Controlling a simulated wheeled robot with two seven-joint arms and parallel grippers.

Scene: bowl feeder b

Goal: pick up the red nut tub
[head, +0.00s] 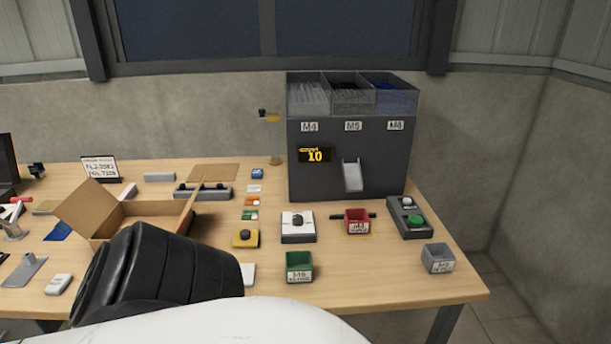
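The red nut tub (357,221) stands upright on the wooden table (400,287), in front of the chute of the dark grey feeder machine. It is small and open-topped, with a white label on its front whose text is too small to read surely. Neither of my grippers shows. A black and white part of my arm fills the bottom left and hides the table there. Nothing of mine touches the tub.
A green tub (299,267) and a grey tub (437,258) stand nearer the front edge. A white button box (298,227) is left of the red tub, a control box with a green button (409,218) right. The feeder (347,150) rises behind. An open cardboard box (130,215) is at left.

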